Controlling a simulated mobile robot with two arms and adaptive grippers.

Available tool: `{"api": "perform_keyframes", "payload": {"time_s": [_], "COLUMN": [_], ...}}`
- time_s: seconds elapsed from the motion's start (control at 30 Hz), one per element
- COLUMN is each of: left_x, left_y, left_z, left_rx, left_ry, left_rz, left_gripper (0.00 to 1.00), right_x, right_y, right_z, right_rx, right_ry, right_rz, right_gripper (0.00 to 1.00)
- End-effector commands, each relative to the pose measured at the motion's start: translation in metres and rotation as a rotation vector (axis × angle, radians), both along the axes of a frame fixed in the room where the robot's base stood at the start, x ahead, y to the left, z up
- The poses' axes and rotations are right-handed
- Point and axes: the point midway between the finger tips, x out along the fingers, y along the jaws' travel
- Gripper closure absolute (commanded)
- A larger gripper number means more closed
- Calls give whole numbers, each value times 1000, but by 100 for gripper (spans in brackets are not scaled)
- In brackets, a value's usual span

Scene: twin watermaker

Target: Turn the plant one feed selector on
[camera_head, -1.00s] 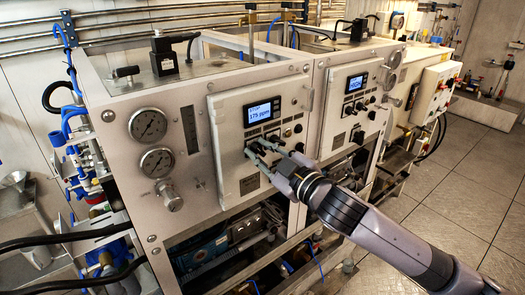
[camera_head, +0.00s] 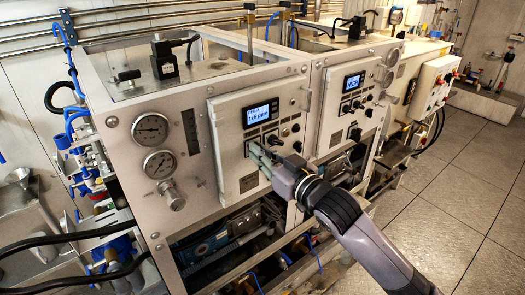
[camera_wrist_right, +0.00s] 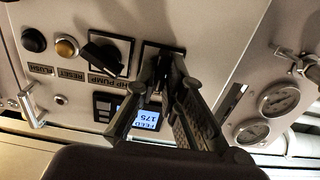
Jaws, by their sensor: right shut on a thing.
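My right gripper (camera_head: 256,152) is at the panel below the display. In the right wrist view, which sees the panel upside down, my right gripper (camera_wrist_right: 166,62) is shut on the feed selector (camera_wrist_right: 150,50), a black switch on a dark plate. The fingers mostly hide its handle, so I cannot tell its angle. The black HP pump switch (camera_wrist_right: 104,50) sits beside it. My left gripper is not in view.
Reset (camera_wrist_right: 67,47) and flush (camera_wrist_right: 34,39) buttons sit past the HP pump switch. Two gauges (camera_head: 151,128) are left of the panel in the head view. The second plant's panel (camera_head: 345,110) stands to the right. The tiled floor (camera_head: 455,190) at right is clear.

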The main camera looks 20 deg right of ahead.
Motion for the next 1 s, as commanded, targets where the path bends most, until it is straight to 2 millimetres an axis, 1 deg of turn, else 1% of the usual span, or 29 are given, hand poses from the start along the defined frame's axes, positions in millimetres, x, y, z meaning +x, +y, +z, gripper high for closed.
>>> {"api": "perform_keyframes", "payload": {"time_s": [0.47, 0.5, 0.77, 1.0], "left_x": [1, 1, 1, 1], "left_y": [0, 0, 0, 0], "left_z": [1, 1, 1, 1], "left_rx": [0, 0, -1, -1], "left_ry": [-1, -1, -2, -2], "left_rz": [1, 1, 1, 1], "left_gripper": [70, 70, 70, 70], "right_x": [0, 0, 0, 0], "right_y": [-1, -1, 0, 0], "right_z": [3, 3, 2, 1], "right_rx": [15, 16, 14, 12], "right_ry": [-1, -2, 1, 1], "right_rz": [-1, -1, -1, -1], "right_gripper": [100, 87, 70, 70]}}
